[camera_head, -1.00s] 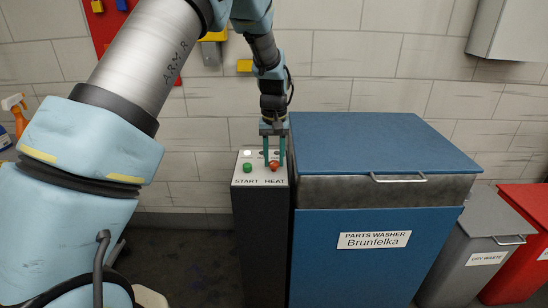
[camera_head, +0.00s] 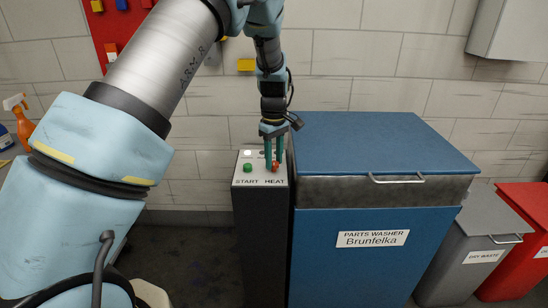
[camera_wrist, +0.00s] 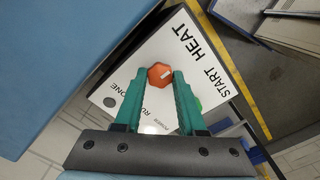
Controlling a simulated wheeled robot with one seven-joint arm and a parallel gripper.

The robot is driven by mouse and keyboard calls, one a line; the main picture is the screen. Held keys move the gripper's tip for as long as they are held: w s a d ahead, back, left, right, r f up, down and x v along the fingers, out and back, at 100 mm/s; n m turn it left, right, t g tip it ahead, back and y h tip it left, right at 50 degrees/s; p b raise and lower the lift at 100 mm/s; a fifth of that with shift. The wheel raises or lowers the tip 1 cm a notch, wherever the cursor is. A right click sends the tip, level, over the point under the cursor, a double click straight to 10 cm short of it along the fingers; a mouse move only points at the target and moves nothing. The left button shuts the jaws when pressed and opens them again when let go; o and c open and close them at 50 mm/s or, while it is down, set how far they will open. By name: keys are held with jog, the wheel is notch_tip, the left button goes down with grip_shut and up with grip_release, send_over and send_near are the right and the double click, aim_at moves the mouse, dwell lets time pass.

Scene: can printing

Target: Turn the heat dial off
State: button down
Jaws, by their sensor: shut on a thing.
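The red heat dial (camera_head: 275,168) sits on the sloped white top of the dark control box (camera_head: 262,235), above the word HEAT. In the wrist view the dial (camera_wrist: 160,76) is a red-orange knob with a short pale mark on its face. My gripper (camera_head: 274,160) points down over the box with its two green fingers at the dial. In the wrist view the fingertips of my gripper (camera_wrist: 161,82) are on either side of the dial, shut on it. The fingers partly hide the dial in the head view.
The green START button (camera_head: 248,168) is just left of the dial. A lit white lamp (camera_head: 248,153) is behind it. The blue parts washer (camera_head: 375,255), lid shut, stands close on the right. Grey (camera_head: 462,270) and red (camera_head: 525,275) bins stand further right.

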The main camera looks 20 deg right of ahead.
aim_at(274, 163)
dwell(0.4)
jog(key=shift+c, duration=2.4)
grip_release()
jog(key=shift+r, duration=0.1)
notch_tip(274, 163, up, 11)
jog(key=b, duration=0.2)
jog(key=shift+f, duration=0.2)
